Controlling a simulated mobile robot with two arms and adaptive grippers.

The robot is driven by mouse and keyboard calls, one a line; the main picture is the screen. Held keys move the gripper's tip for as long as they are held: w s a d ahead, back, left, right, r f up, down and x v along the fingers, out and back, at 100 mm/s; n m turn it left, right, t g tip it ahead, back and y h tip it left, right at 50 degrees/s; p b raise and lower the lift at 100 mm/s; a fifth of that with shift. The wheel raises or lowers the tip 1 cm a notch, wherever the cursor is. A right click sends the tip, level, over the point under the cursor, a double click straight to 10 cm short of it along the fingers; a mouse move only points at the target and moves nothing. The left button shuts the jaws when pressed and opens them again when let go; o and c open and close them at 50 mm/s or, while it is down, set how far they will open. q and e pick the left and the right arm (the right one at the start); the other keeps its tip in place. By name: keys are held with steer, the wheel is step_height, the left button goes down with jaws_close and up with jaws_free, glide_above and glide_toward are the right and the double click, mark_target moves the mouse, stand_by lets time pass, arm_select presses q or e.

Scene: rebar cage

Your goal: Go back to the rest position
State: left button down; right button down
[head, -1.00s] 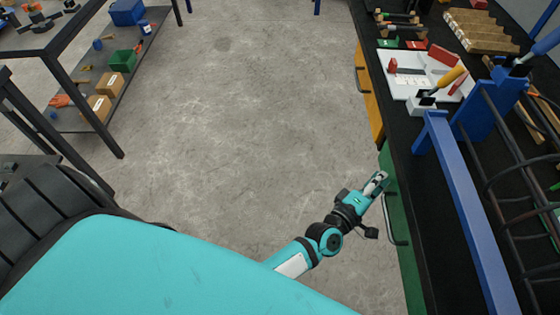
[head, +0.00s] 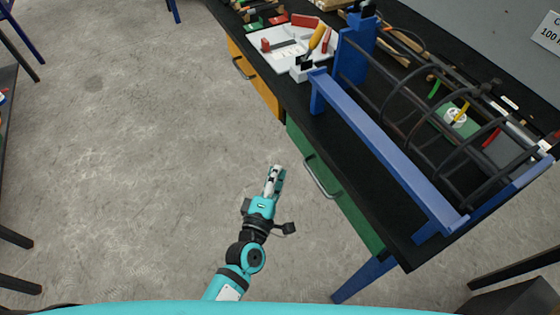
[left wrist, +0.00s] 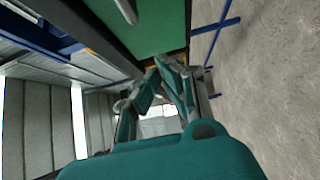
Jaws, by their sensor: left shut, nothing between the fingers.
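My left gripper (head: 275,172) is shut and empty in the head view. It is held over the grey floor, just left of the bench's green cabinet front, and points away from me. In the left wrist view its fingertips (left wrist: 163,66) are close together with nothing held between them. My right gripper is not in view.
The black-topped workbench (head: 300,100) carries a blue frame (head: 385,150) with the dark rebar cage (head: 430,120), and a white tray (head: 275,58) with tools. A metal handle (head: 320,178) juts from the green front (head: 345,200). Open floor (head: 120,160) lies to the left.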

arm_select(q)
steer(key=v, duration=0.4)
steer(key=shift+a, duration=0.1)
